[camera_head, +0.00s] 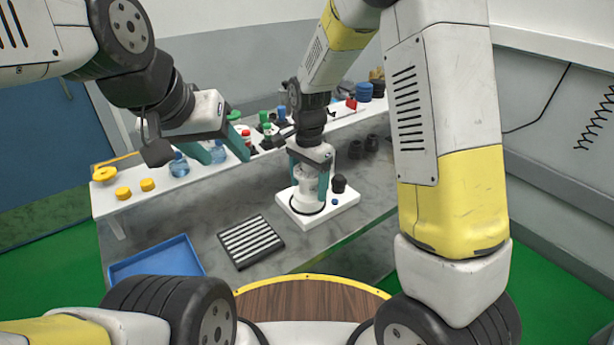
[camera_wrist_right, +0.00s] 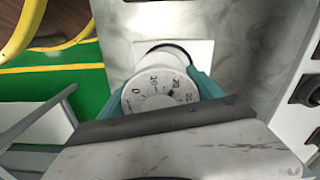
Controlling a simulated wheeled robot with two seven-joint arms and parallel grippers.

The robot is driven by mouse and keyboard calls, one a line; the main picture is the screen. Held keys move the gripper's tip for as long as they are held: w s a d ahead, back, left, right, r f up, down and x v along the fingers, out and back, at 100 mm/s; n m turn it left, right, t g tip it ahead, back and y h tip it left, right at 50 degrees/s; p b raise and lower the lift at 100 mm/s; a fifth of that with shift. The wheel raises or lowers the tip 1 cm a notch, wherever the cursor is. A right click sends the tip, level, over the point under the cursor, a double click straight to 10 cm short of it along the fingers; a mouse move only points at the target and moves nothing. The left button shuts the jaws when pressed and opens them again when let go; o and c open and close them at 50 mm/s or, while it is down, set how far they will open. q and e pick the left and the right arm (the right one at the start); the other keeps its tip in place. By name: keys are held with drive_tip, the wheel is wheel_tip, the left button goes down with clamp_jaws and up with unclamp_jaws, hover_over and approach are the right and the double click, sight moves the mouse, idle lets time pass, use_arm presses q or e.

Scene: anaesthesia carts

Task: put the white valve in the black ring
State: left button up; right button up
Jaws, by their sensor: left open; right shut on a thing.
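The white valve (camera_head: 308,184) is upright between the teal fingers of my right gripper (camera_head: 309,180), which is shut on it. The right wrist view shows the valve's numbered dial (camera_wrist_right: 155,92) between the fingers of the right gripper (camera_wrist_right: 163,95). The black ring (camera_head: 308,212) lies on a white board (camera_head: 345,201); its near edge shows as a dark arc around the valve's lower end. The rest of the ring is hidden, and I cannot tell whether the valve rests on the board. My left gripper (camera_head: 220,155) is open and empty in front of the shelf.
A black striped pad (camera_head: 251,242) and a blue tray (camera_head: 157,262) lie left of the board. A dark knob (camera_head: 339,183) stands on the board's right side. Blue-tinted bottles (camera_head: 179,165) and yellow parts (camera_head: 123,193) stand on the shelf.

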sight(307, 192)
drive_tip(key=shift+w+a, duration=0.2)
drive_tip(key=shift+w, duration=0.4)
drive_tip(key=shift+w+f, duration=0.1)
drive_tip(key=shift+f, duration=1.7)
drive_tip(key=shift+f, duration=0.1)
drive_tip(key=o, duration=1.7)
drive_tip(key=shift+c, duration=0.2)
